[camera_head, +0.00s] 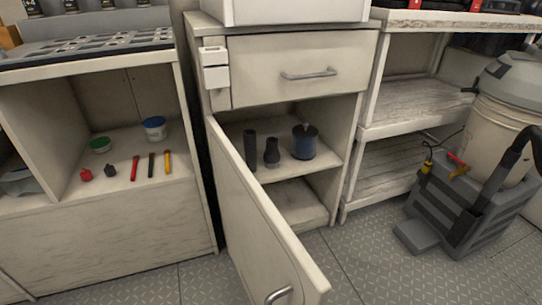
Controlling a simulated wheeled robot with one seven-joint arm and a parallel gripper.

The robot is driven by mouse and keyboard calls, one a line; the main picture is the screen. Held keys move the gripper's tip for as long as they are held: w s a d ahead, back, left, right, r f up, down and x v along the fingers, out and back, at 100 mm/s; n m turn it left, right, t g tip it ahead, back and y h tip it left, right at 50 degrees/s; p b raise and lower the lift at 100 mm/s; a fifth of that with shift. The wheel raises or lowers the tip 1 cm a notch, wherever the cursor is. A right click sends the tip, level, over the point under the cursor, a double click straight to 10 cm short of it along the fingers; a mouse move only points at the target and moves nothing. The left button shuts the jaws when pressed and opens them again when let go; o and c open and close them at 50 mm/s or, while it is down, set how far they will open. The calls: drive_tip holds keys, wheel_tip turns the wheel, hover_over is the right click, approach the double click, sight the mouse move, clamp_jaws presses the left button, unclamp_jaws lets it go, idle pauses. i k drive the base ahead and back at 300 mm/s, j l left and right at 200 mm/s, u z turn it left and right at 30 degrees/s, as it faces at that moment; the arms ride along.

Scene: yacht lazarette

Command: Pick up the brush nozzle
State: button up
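Three dark items stand on the upper shelf inside the open cabinet. At the left is a plain dark upright cylinder (250,149). In the middle is a dark piece with a narrow top and a wider base (271,153), which looks most like the brush nozzle, though bristles cannot be made out. At the right is a wider dark blue-grey round piece (304,142). My gripper is not in view.
The cabinet door (255,215) stands open toward me, below a closed drawer (290,70). Left, an open shelf (125,148) holds small tools and tubs. Right, a grey wheeled-looking unit (455,215) and cream bucket (503,120) occupy the floor. Patterned floor (365,255) lies clear between.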

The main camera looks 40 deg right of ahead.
sight(272, 156)
drive_tip(key=i+l, duration=0.1)
drive_tip(key=l, duration=0.45)
drive_tip(key=i+l, duration=0.1)
drive_tip(key=l, duration=0.45)
drive_tip(key=i+l+u, duration=0.1)
drive_tip(key=l, duration=0.45)
drive_tip(key=i, duration=0.4)
